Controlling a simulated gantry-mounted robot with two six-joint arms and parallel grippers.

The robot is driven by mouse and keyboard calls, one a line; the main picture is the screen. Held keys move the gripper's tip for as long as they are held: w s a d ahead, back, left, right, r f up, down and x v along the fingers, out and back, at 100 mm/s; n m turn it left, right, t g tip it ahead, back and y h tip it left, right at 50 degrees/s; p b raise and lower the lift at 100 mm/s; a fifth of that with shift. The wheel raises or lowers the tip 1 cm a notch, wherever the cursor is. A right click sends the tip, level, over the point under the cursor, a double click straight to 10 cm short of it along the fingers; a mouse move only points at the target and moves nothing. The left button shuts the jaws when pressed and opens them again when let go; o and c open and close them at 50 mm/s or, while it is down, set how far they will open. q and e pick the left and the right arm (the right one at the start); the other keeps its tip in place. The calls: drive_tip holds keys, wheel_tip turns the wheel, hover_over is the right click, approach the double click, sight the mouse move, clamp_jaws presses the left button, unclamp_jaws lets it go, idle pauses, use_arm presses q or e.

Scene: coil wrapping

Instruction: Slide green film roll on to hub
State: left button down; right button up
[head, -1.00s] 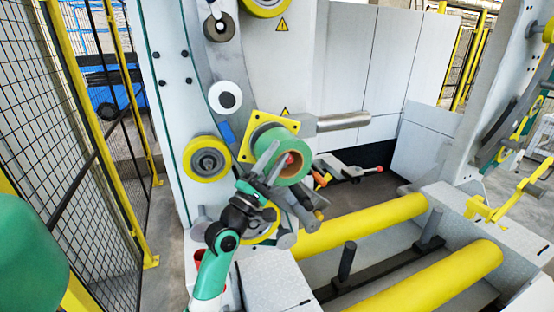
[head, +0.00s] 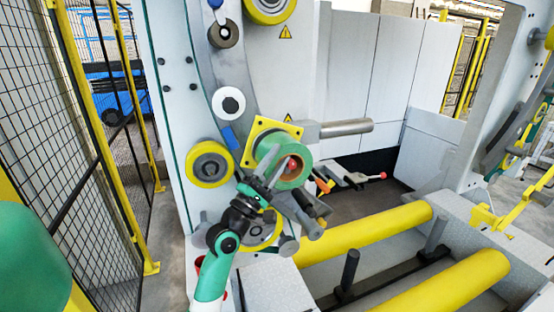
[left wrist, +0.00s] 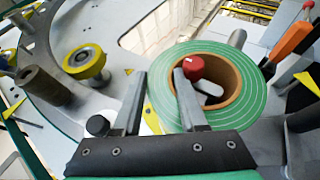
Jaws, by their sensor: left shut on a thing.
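The green film roll (head: 300,174) has a brown core and is in front of the square yellow plate (head: 249,153) on the grey machine. In the left wrist view the roll (left wrist: 240,65) faces me. My left gripper (head: 274,170) is shut on the roll's wall. In the left wrist view, one finger of the gripper (left wrist: 160,92) is outside the roll and the other reaches into the core. A red knob (head: 292,164) shows inside the core. The hub itself is mostly hidden, so how far the roll sits over it cannot be told. My right gripper is out of view.
A yellow-rimmed roller (head: 209,164) is left of the roll. A bare metal shaft (head: 347,127) sticks out behind it. Large yellow rollers (head: 375,231) lie below right. A mesh fence (head: 95,170) stands at left.

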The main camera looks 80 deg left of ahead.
use_arm(q)
drive_tip(key=w+d+p, duration=0.1)
drive_tip(key=d+p, duration=1.1)
drive_tip(key=p, duration=0.2)
drive_tip(key=shift+w+d+r, duration=0.15)
drive_tip(key=shift+w+r, duration=0.05)
drive_tip(key=shift+r, duration=0.05)
idle(2.1)
idle(0.8)
drive_tip(key=shift+b, duration=0.4)
idle(0.7)
drive_tip(key=shift+s+a+f+b, duration=0.1)
drive_tip(key=shift+s+a+b, duration=0.1)
drive_tip(key=shift+a+b, duration=1.7)
idle(0.5)
